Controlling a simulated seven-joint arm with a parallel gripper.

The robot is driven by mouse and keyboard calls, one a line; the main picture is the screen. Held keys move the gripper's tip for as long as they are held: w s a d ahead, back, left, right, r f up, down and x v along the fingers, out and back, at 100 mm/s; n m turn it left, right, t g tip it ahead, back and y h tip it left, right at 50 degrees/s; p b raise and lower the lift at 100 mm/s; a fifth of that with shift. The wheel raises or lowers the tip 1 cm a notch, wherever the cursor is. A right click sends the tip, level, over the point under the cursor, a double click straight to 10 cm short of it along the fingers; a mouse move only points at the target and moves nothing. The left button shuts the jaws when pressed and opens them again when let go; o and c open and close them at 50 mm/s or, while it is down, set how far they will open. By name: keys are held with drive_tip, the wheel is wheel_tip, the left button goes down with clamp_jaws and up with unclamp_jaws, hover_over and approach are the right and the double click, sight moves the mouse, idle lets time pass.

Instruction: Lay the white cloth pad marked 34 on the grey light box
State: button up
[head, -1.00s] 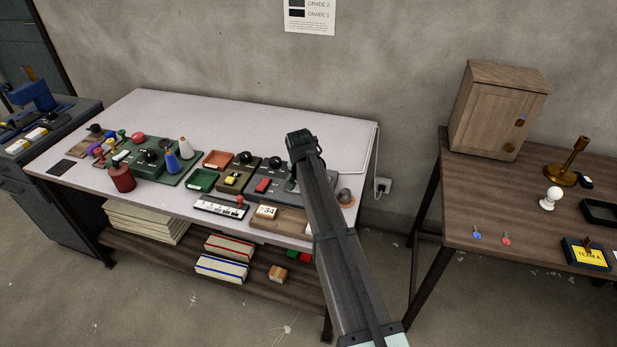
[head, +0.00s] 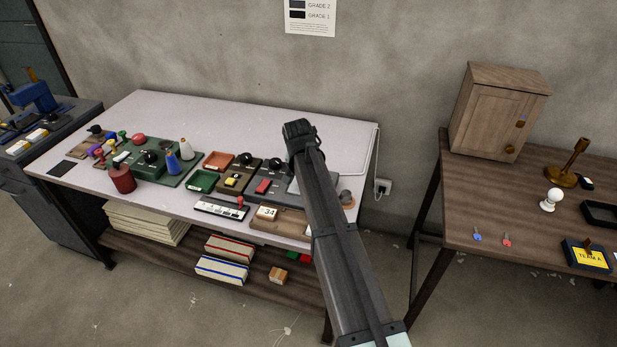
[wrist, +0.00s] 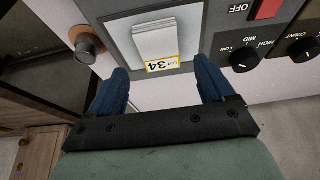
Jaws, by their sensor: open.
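The white cloth pad (wrist: 157,44), folded in layers with a yellow-edged "LOT 34" label, lies on the pale panel of the grey light box (wrist: 113,44) in the wrist view. My gripper (wrist: 162,68) is open, its blue fingers apart on either side of the pad's labelled end, with nothing held between them. In the head view my gripper (head: 300,140) is over the right part of the white table, and my arm hides much of the grey light box (head: 262,197).
The box has a red switch (wrist: 267,8) and a black knob (wrist: 243,60). A round knob-like thing (wrist: 88,45) stands beside it. The table's back is clear.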

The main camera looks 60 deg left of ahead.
drive_tip(key=v, duration=0.7)
